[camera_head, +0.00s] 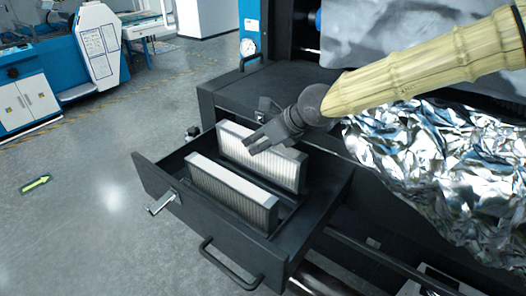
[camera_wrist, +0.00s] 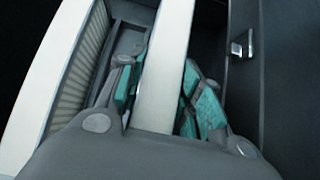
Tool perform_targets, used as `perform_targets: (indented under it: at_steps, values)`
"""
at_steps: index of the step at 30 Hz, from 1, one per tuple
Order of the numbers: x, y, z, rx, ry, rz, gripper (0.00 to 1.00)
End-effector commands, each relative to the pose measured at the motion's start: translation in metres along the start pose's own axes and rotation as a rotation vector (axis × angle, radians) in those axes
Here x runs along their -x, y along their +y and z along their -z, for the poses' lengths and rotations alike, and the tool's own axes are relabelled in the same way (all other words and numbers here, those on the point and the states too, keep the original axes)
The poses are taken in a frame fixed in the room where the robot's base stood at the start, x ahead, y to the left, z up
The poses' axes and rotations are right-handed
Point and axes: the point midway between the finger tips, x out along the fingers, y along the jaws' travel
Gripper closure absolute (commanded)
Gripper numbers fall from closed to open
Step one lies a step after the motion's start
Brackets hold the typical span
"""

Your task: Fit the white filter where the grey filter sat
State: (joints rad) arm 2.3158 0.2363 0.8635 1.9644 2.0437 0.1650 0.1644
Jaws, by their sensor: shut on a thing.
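Two pleated filters stand upright, roughly side by side, in the open drawer (camera_head: 146,171). The rear filter (camera_head: 285,172) has pale pleats in a light frame. My gripper (camera_head: 262,142) is at its top edge. In the wrist view, the teal-padded fingers (camera_wrist: 158,95) are closed on both sides of its pale top bar (camera_wrist: 167,50). The front filter (camera_head: 230,193) stands apart, nearer the drawer handle, and also shows at the left of the wrist view (camera_wrist: 80,75). Both look pale, so I cannot tell surely which is white or grey. The rear filter's bottom is hidden, so its seating is unclear.
The drawer has a front handle (camera_head: 228,272) and a side latch (camera_head: 162,203). The black machine body (camera_head: 285,85) rises behind it. Crumpled silver foil (camera_head: 440,165) hangs at the right.

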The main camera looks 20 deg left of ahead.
Motion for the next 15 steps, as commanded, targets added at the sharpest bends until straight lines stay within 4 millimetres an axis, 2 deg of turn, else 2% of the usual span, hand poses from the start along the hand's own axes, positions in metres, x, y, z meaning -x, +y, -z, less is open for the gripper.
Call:
perform_targets:
  at_steps: [8, 15]
  values:
    - [-0.021, 0.001, 0.020, 0.002, 0.001, 0.000, 0.99]
    - [-0.024, -0.001, 0.025, -0.001, -0.001, 0.001, 0.99]
